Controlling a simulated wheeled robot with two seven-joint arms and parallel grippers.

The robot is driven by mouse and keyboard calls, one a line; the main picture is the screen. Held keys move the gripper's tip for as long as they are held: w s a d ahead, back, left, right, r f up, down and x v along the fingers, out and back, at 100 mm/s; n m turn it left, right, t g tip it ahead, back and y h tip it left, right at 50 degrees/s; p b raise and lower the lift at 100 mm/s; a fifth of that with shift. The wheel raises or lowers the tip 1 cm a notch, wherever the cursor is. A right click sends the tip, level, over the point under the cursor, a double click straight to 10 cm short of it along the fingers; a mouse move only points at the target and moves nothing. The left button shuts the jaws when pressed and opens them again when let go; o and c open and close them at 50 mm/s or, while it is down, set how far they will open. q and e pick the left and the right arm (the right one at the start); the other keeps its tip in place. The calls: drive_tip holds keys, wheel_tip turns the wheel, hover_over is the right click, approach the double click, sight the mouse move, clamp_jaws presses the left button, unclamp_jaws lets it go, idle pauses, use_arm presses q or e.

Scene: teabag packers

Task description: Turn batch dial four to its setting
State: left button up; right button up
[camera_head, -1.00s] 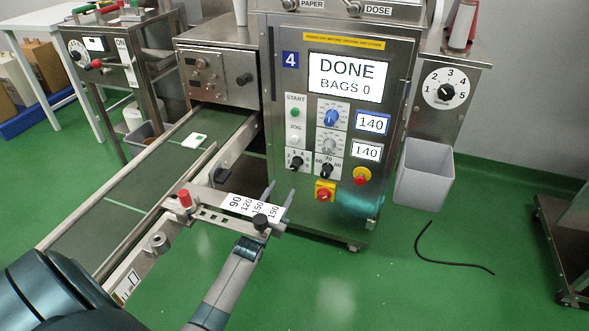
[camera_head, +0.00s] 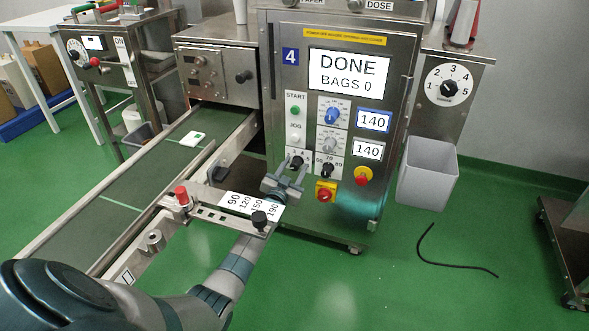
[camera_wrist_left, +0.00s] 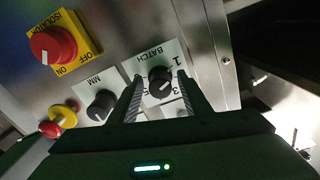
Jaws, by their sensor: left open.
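The batch dial (camera_head: 297,162) is a small black knob on a white plate, low on the left of machine four's front panel. In the left wrist view the batch dial (camera_wrist_left: 160,79) shows with its BATCH label and numbers partly hidden by my fingers. My left gripper (camera_head: 285,172) is open at the panel, just in front of the dial. In the wrist view the left gripper (camera_wrist_left: 160,90) has one finger on each side of the knob, with gaps; I cannot tell how deep they reach. My right gripper is not in view.
The MM dial (camera_wrist_left: 101,105) sits beside the batch dial, and the red isolator switch (camera_wrist_left: 54,45) is close by. The machine screen (camera_head: 348,74) reads DONE, BAGS 0. A rail with a number strip (camera_head: 250,205) lies below my gripper, beside the conveyor (camera_head: 120,195).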

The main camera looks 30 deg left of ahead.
use_arm(q)
drive_tip(key=shift+w, duration=0.1)
drive_tip(key=shift+c, duration=0.4)
drive_tip(key=c, duration=1)
drive_tip(key=shift+o, duration=0.2)
